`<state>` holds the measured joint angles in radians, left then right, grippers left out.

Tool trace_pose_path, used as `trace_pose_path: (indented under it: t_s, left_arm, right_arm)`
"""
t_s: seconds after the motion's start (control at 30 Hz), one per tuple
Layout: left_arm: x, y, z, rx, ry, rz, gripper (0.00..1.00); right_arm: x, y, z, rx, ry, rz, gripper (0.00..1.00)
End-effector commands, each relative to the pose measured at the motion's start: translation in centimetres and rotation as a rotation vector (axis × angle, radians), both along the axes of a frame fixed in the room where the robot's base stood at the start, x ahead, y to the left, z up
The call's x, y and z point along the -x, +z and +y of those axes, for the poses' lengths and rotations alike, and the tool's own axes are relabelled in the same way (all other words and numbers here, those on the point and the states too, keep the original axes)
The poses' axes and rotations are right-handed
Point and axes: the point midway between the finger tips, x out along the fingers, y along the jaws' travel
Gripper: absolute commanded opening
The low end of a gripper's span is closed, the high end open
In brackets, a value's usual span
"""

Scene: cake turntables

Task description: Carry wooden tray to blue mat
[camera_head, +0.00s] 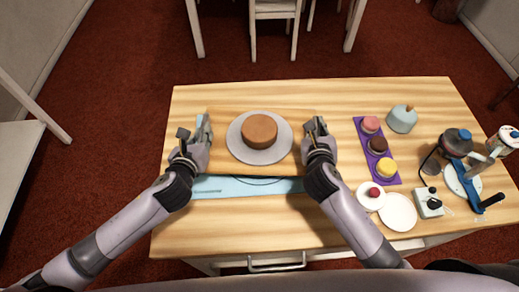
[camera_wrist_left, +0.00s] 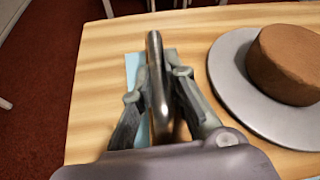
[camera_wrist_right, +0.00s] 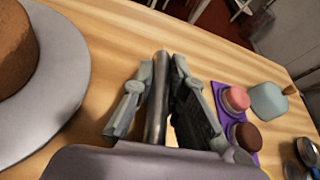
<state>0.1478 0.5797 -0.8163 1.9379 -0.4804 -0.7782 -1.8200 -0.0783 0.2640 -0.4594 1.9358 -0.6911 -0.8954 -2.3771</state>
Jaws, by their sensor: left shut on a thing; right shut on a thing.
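The wooden tray (camera_head: 222,166) carries a grey round plate (camera_head: 240,150) with a brown cake (camera_head: 259,131) on it. My left gripper (camera_head: 194,138) is shut on the metal handle at the tray's left end; this handle bar (camera_wrist_left: 156,75) shows between the fingers in the left wrist view. My right gripper (camera_head: 318,130) is shut on the right handle, whose bar (camera_wrist_right: 157,95) shows in the right wrist view. The blue mat (camera_head: 225,187) lies under the tray, partly hidden, showing along its front and left sides. I cannot tell whether the tray touches it.
Right of the tray lies a purple tray (camera_head: 389,178) with three small cakes. The table's far left corner is clear.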

Motion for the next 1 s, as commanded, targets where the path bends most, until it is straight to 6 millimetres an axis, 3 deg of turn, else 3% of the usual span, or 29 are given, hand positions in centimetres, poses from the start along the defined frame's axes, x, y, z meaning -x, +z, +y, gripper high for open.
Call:
trace_pose_path:
  t_s: [0.37,1.0]
  left_arm:
    - [-0.2,-0.3,0.3,-0.003,0.007,-0.002,0.0]
    - [-0.2,-3.8,0.3,-0.003,0.007,-0.002,0.0]
  right_arm:
    - [-0.1,-0.3,-0.2,0.003,-0.005,-0.002,0.0]
    - [0.0,-3.8,-0.2,0.003,-0.005,-0.002,0.0]
